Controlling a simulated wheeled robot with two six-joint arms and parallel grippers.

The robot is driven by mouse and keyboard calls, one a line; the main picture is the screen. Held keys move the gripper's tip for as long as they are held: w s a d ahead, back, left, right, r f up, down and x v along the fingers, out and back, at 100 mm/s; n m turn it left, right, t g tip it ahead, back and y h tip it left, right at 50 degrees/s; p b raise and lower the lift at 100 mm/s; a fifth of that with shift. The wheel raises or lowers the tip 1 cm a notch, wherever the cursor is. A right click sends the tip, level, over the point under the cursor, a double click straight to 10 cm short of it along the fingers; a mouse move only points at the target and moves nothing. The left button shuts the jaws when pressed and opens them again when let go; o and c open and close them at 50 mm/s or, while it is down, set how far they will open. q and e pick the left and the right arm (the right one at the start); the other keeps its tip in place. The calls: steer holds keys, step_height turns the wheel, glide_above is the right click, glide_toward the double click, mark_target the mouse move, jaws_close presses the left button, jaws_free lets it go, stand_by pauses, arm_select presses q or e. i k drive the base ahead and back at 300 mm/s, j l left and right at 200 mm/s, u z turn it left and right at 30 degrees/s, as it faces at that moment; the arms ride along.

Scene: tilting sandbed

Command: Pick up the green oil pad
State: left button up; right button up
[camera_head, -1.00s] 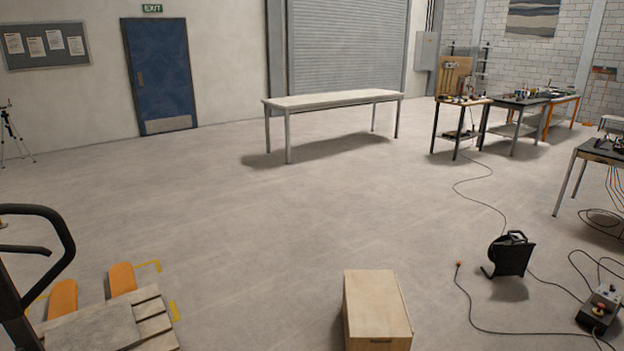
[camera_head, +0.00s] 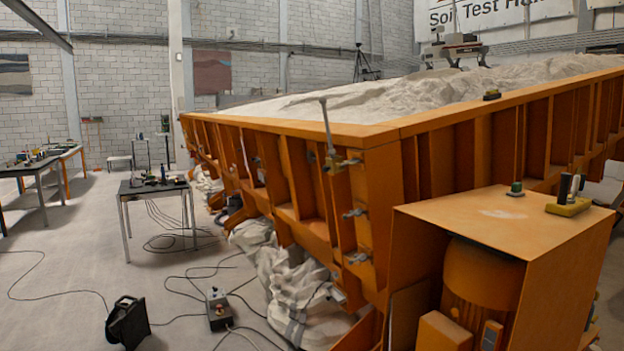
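I cannot make out a green oil pad in the head view. A small green-topped item (camera_head: 516,188) stands on the flat top of an orange housing (camera_head: 480,222) at the right; it looks more like a knob or button than a pad. Neither of my grippers is in view.
A large orange sandbed (camera_head: 370,132) fills the right side. A yellow holder (camera_head: 567,207) with small upright items sits on the housing. White sacks (camera_head: 290,280), a cable reel (camera_head: 127,322), a control box (camera_head: 219,309) and cables lie on the floor. A table (camera_head: 155,187) stands left.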

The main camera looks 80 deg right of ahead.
mark_target(516, 187)
steer(key=z, duration=2.25)
